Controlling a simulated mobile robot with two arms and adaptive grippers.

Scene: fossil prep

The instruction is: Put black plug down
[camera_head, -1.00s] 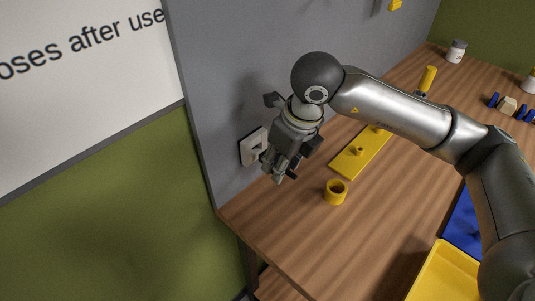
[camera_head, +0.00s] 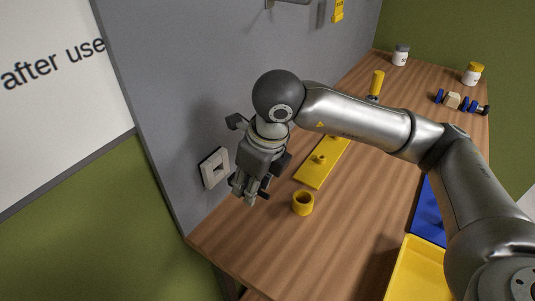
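My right gripper (camera_head: 246,188) is at the end of the arm that comes in from the right. It points down, just right of a white-framed wall socket (camera_head: 214,168) on the grey panel. Its fingers look close together, but the angle does not show whether they are shut or hold something. I cannot make out the black plug; dark parts around the fingers cannot be told apart from the gripper. The socket's face shows a grey centre and no plug in it that I can make out. My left gripper is not in view.
A wooden bench (camera_head: 357,215) runs along the grey panel. A yellow ring (camera_head: 303,203) and a yellow plate with pegs (camera_head: 315,172) lie near the gripper. A yellow tray (camera_head: 416,270) and a blue mat (camera_head: 428,220) are at right. Jars (camera_head: 472,74) stand far back. Bare wood lies between.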

